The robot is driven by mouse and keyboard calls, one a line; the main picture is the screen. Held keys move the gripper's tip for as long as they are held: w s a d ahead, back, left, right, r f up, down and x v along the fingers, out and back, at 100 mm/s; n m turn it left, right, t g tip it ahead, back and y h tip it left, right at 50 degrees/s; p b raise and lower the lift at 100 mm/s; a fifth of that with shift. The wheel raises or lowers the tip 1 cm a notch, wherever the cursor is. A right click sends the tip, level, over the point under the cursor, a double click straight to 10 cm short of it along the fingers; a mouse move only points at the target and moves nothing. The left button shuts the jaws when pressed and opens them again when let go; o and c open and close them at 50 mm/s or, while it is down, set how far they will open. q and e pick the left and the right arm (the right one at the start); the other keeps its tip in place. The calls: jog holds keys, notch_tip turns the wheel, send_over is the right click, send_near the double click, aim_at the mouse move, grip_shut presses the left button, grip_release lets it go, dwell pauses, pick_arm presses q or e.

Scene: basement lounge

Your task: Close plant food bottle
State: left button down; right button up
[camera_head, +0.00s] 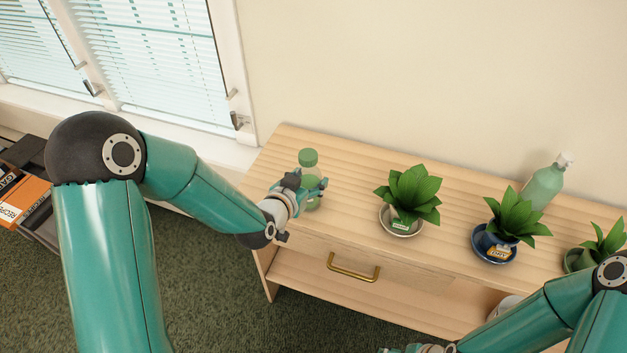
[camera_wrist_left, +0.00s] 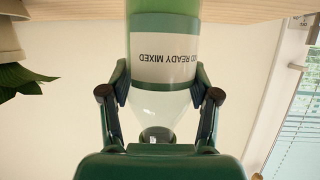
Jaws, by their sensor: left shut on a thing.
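The plant food bottle (camera_head: 309,173) stands upright near the left end of the wooden console, with a green round top. My left gripper (camera_head: 318,190) is shut on the bottle, one finger on each side. How tight the green top sits, I cannot tell. My right gripper (camera_head: 418,348) is at the bottom edge, mostly cut off; its jaws cannot be made out.
Several potted plants stand to the right on the console (camera_head: 345,216), including a white-potted one (camera_head: 408,195) and a blue-potted one (camera_head: 507,226). A window (camera_head: 160,65) is at the left.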

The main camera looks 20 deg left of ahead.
pick_arm(q)
jog(key=c, duration=0.7)
grip_release()
jog(key=o, duration=0.4)
jog(key=shift+o, duration=0.2)
jog(key=shift+s+r, duration=0.1)
jog(key=shift+s, duration=0.05)
jog(key=b+v, duration=1)
jog(key=v, duration=0.1)
jog(key=shift+s+r+b, duration=0.15)
jog(key=shift+s+b, duration=0.15)
